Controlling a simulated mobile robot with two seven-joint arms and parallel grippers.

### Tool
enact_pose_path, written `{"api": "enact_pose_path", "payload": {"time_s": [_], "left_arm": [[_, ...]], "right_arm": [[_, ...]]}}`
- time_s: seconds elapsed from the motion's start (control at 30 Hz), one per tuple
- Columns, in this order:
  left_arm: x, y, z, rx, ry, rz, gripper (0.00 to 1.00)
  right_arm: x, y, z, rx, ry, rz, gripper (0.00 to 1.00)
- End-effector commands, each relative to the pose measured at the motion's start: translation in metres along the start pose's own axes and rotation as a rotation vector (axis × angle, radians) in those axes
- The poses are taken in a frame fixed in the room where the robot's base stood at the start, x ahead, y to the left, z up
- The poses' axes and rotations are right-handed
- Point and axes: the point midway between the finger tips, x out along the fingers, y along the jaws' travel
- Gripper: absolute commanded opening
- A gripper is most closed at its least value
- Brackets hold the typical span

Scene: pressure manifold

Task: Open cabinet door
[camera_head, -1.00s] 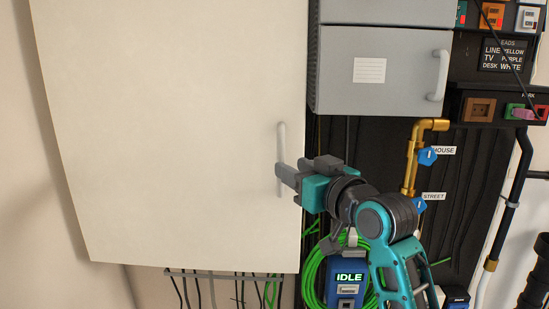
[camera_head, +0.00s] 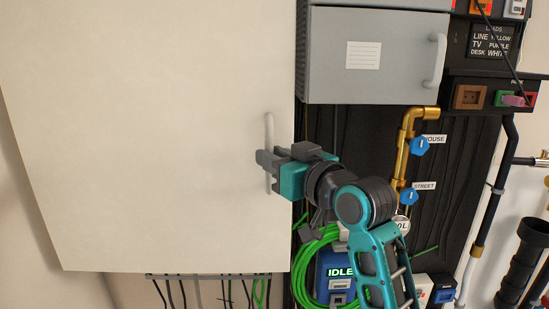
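The large white cabinet door (camera_head: 150,130) fills the left of the head view. A pale vertical bar handle (camera_head: 269,130) sits near its right edge. My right gripper (camera_head: 268,164) comes in from the right with its fingers at the handle's middle, one on each side of the bar. The fingers look closed on it, though they partly cover the grip. The handle shows above and below the fingers. The door looks closed or nearly so; I cannot tell of a small gap. My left gripper is out of view.
A grey cabinet (camera_head: 330,75) with its own handle (camera_head: 436,62) adjoins the door on the right. Brass pipe (camera_head: 403,150) with blue valves, a coiled green hose (camera_head: 303,265) and a blue IDLE box (camera_head: 330,262) lie close to my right arm. Cables hang below the door.

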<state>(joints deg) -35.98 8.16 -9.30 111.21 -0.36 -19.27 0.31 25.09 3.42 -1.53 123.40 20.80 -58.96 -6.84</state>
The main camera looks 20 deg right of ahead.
Motion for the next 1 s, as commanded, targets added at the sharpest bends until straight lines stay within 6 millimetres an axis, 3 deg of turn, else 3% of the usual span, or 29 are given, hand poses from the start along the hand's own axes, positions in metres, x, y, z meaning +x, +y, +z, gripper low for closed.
{"api": "enact_pose_path", "payload": {"time_s": [0.27,1.0], "left_arm": [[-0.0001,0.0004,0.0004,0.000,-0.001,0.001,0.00],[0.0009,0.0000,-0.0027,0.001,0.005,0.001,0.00]], "right_arm": [[0.0001,-0.0001,0.0001,0.000,0.000,0.000,0.00],[0.0018,-0.0005,0.0003,0.000,-0.001,0.004,0.00]]}}
